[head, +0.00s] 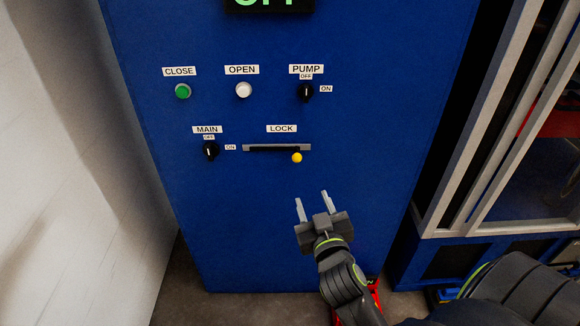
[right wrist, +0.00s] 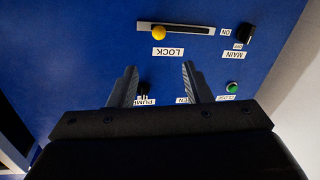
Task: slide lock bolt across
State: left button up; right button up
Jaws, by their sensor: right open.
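The lock bolt is a yellow knob (head: 297,158) on a grey slotted rail (head: 262,148) under the LOCK label (head: 281,128). The knob sits near the right end of the slot in the head view. My right gripper (head: 311,196) is open and empty, below the knob in the head view, and not touching it. In the right wrist view the panel appears upside down, with the knob (right wrist: 159,33) beyond and between the open fingers (right wrist: 158,82). My left gripper is in neither view.
The blue panel (head: 250,220) also carries a green CLOSE button (head: 183,91), a white OPEN button (head: 243,90), a PUMP knob (head: 306,92) and a MAIN knob (head: 210,151). A white wall (head: 70,180) stands at left and a framed glass enclosure (head: 480,130) at right. The panel below the slot is bare.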

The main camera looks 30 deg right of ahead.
send_near(298, 161)
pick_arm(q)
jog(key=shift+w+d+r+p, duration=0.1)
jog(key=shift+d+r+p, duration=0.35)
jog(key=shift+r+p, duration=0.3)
pick_arm(e)
jog(key=x, duration=1.1)
jog(key=shift+w+d, duration=0.1)
jog(key=shift+w, duration=0.05)
jog(key=shift+c, duration=0.3)
grip_shut()
